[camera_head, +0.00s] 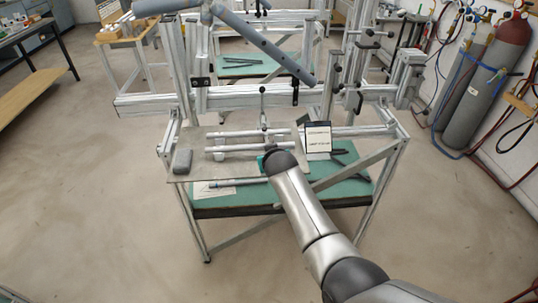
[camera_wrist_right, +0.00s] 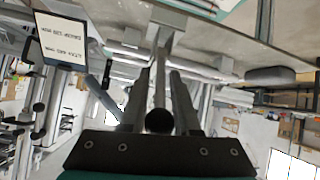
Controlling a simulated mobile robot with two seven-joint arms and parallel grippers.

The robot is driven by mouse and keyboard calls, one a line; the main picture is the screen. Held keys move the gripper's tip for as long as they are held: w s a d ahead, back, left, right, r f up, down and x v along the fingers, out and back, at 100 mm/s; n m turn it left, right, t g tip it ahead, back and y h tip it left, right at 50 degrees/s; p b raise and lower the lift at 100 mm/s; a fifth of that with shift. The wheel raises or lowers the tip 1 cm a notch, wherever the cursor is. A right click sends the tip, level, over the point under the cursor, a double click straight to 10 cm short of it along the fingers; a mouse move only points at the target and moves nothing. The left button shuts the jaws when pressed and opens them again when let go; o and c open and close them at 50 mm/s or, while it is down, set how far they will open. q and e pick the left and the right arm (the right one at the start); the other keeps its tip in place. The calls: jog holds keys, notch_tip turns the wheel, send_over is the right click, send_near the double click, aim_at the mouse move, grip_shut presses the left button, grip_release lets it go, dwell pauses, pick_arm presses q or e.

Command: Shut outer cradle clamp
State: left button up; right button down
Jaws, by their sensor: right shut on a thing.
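A clamp lever (camera_wrist_right: 160,88) with a round black knob (camera_wrist_right: 158,122) runs between the two dark fingers of my right gripper (camera_wrist_right: 160,76) in the right wrist view. The fingers are shut on it. In the head view my right wrist covers this lever and most of my right gripper; a teal bit of the gripper (camera_head: 261,164) shows. Another lever with a black knob (camera_head: 262,90) stands upright behind the two parallel pale rails (camera_head: 228,140). I cannot tell from the frames which clamp is the outer one. My left gripper is not in view.
A white sign (camera_head: 318,137) stands right of my right wrist; it also shows in the right wrist view (camera_wrist_right: 62,40). A grey block (camera_head: 182,161) lies on the left of the plate. A blue-grey tube (camera_head: 265,42) slants above the jig. Gas cylinders (camera_head: 470,105) stand at the right.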

jog(key=c, duration=0.9)
grip_release()
jog(key=shift+s+r, duration=0.1)
jog(key=shift+s+r, duration=0.1)
jog(key=shift+s, duration=0.05)
jog(key=shift+p+v, duration=1.85)
jog(key=shift+v, duration=5.45)
jog(key=shift+c, duration=0.3)
